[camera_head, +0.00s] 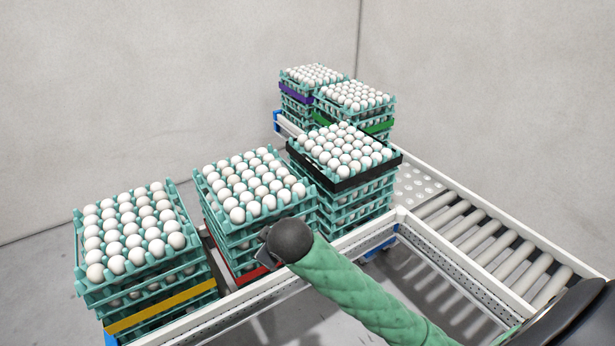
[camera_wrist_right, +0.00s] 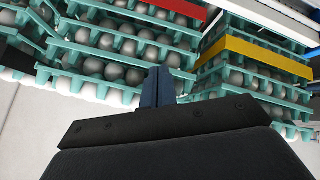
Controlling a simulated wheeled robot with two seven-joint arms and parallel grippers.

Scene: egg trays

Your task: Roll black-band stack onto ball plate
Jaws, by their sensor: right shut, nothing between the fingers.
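The black-band stack (camera_head: 350,184) is a pile of teal egg trays full of white eggs, with a black band near its top. It stands upright in the middle of the head view. The ball plate (camera_head: 418,187), a pale plate with rows of balls, shows just right of it; I cannot tell how far the stack's base overlaps it. My right arm reaches in from the right, its dark wrist in front of the red-band stack. My right gripper's blue fingers (camera_wrist_right: 158,86) are shut and empty in the wrist view, before teal trays. My left gripper is out of view.
The red-band stack (camera_head: 247,276) and yellow-band stack (camera_head: 160,309) stand to the left. The purple-band (camera_head: 296,94) and green-band (camera_head: 380,126) stacks are behind. Grey rollers (camera_head: 480,236) lead off right of the ball plate. White rails (camera_head: 350,240) edge the conveyor.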

